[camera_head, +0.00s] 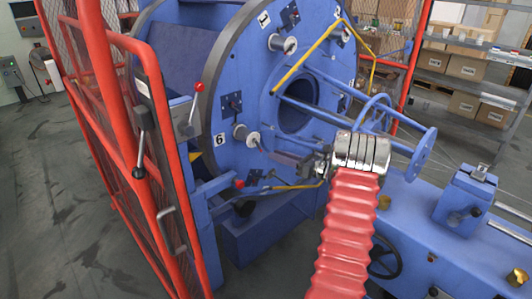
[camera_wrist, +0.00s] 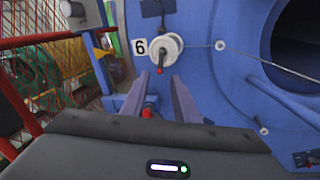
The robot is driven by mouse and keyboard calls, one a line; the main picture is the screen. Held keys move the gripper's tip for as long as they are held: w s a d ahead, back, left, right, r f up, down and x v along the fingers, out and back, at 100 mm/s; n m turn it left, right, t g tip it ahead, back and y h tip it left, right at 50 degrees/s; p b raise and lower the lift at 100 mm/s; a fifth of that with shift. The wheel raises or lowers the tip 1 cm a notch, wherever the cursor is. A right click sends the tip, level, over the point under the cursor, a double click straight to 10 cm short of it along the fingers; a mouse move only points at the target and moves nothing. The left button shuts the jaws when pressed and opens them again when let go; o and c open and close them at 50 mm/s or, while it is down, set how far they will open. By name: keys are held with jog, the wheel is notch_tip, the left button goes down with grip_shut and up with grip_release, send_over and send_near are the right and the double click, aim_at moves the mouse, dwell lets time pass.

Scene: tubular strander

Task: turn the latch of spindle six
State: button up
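Spindle six is a pale round hub (camera_head: 240,133) on the blue disc, beside a white label "6" (camera_head: 219,140). In the wrist view the white hub (camera_wrist: 170,42) sits ahead of my gripper (camera_wrist: 158,82), right of its label (camera_wrist: 140,47). A small latch with a red tip (camera_wrist: 159,71) hangs down from the hub. My gripper's two fingers are apart, with the latch tip seen between their ends; no contact shows. In the head view my gripper (camera_head: 274,156) is right of and below the hub; the latch is too small to make out there.
A red mesh guard (camera_head: 105,90) stands left of the disc, with a red-knobbed lever (camera_head: 196,100) near it. Another red knob (camera_head: 239,184) is below the hub. A wire (camera_wrist: 255,56) runs right from the hub. A blue tube frame (camera_head: 378,112) is right of the disc.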

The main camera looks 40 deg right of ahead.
aim_at(258, 145)
jog(key=x, duration=0.5)
jog(key=shift+w+a, duration=0.15)
jog(key=shift+w, duration=0.2)
jog(key=shift+c, duration=0.7)
grip_shut()
